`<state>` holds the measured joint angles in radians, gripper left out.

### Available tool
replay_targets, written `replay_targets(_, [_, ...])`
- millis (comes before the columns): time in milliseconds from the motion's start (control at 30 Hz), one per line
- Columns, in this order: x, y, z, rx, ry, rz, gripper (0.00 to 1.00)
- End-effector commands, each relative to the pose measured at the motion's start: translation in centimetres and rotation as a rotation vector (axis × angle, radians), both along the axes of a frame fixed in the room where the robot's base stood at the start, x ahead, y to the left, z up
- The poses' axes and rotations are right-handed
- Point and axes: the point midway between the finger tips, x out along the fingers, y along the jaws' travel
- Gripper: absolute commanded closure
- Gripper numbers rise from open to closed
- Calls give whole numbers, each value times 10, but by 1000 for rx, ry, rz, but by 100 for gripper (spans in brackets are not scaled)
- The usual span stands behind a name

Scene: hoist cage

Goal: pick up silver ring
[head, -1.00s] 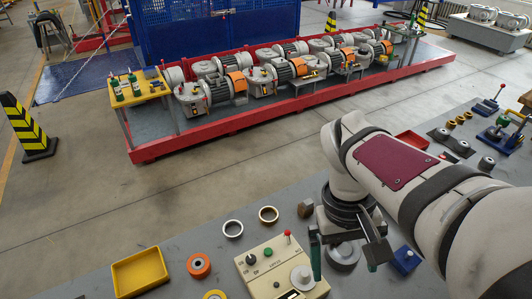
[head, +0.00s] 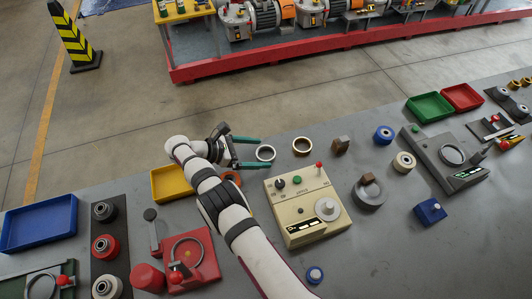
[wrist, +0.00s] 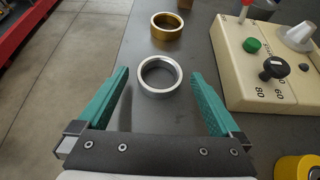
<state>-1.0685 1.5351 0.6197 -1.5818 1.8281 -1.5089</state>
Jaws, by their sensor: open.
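The silver ring (head: 265,159) lies flat on the grey bench near its far edge. It also shows in the wrist view (wrist: 159,92), where its hole faces up. My gripper (head: 268,152) has green fingers and is open and empty. In the wrist view my gripper (wrist: 160,74) has one fingertip on each side of the silver ring, with a gap on both sides. I cannot tell exactly how high the fingertips are above the bench.
A gold ring (head: 302,154) lies just right of the silver ring, beyond it in the wrist view. A beige control box (head: 292,190) with knobs stands close by on the right. A yellow tray (head: 160,196) and an orange ring (head: 238,180) lie left, partly behind my arm.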

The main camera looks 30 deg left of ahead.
Motion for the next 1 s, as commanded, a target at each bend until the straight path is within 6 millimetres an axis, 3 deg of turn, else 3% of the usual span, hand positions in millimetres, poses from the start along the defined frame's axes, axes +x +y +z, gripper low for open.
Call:
replay_targets(300, [9,-10,-7,2,-1,-1,0])
replay_targets(800, [9,-10,-7,2,-1,-1,88])
replay_targets(1000, [9,-10,-6,3,-1,-1,91])
